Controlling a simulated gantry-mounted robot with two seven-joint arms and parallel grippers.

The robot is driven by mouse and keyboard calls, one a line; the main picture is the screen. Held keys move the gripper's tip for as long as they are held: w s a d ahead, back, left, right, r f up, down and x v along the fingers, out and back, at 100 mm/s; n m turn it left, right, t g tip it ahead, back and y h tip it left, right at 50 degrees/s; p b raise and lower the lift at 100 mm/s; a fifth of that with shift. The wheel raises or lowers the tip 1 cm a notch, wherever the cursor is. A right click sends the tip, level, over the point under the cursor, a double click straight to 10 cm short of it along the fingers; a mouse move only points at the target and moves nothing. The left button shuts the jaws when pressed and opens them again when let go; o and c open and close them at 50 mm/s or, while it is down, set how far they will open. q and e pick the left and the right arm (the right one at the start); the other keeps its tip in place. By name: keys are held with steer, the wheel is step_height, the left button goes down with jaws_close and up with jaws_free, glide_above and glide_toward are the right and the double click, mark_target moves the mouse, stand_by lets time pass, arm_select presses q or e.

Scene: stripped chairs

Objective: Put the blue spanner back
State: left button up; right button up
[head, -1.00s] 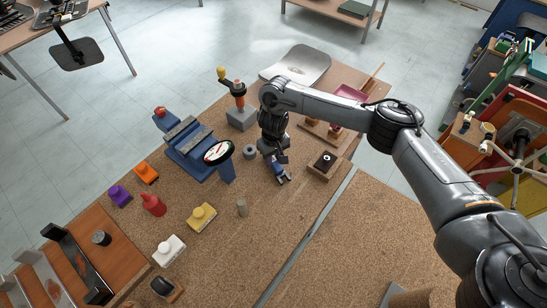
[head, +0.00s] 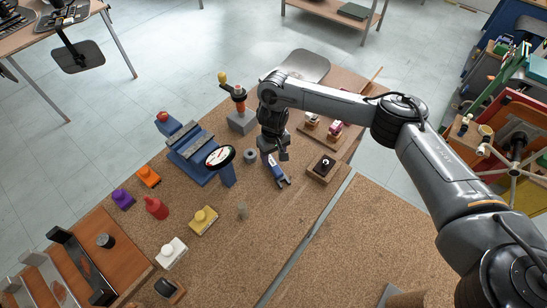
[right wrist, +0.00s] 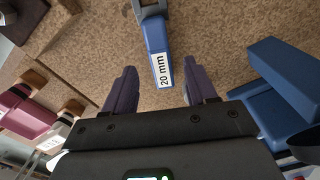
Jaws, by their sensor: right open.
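The blue spanner (head: 275,170) lies on the brown bench top, its grey open jaw pointing to the lower right. In the right wrist view its blue handle (right wrist: 158,50) carries a white "20 mm" label, and the jaw is cut off at the top edge. My right gripper (head: 275,152) hangs close by the spanner's handle end. In the right wrist view my right gripper (right wrist: 161,90) has its fingers wide apart, with nothing between the tips; the handle end shows just beyond them. My left gripper is not in view.
A small wooden block with a black top (head: 321,168) sits right of the spanner. A grey ring (head: 250,156), a round gauge (head: 220,157) and a blue vise (head: 190,150) stand left. The bench below the spanner is mostly clear.

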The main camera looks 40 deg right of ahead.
mark_target(273, 164)
step_height(273, 164, up, 8)
steer(key=p, duration=0.3)
steer(key=shift+r, duration=0.1)
stand_by(0.3)
